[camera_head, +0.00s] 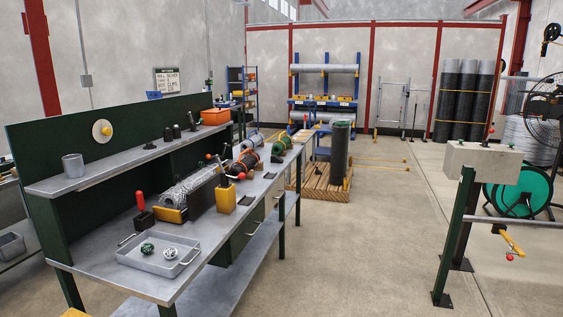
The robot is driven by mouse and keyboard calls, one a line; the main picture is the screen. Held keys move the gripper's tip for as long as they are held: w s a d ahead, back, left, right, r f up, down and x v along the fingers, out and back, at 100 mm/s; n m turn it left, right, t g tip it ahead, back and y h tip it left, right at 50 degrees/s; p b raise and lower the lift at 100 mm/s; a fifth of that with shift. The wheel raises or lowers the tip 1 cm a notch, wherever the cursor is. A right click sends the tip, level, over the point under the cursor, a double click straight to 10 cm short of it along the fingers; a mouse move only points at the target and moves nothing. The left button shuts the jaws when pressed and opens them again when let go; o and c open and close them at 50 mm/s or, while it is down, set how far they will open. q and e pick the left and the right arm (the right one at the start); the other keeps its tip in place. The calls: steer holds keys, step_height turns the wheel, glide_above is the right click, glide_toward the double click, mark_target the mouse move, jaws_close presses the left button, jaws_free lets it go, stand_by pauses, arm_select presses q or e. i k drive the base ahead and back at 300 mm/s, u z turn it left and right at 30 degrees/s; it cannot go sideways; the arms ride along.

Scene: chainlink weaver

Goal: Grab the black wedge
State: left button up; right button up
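I cannot single out the black wedge for sure. Several small dark pieces could be it. A low black piece (149,146) lies on the bench's upper shelf, near a black upright piece (168,134). A flat dark piece (245,199) lies on the bench top, right of a yellow block (225,197). Another dark flat piece (270,175) lies farther back along the bench edge. Their shapes are too small to tell. Neither of my grippers is in view.
The long grey bench (112,268) runs from front left to back. A metal tray (150,262) with two balls stands at its near end. A rolled mesh (190,184) lies mid-bench. A concrete block on a stand (480,162) is at right. The middle floor is clear.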

mark_target(273, 158)
steer(key=i, duration=0.85)
steer(key=u, duration=0.2)
steer(key=k, duration=0.9)
steer(key=z, duration=0.1)
steer(key=i, duration=0.95)
steer(key=z, duration=0.9)
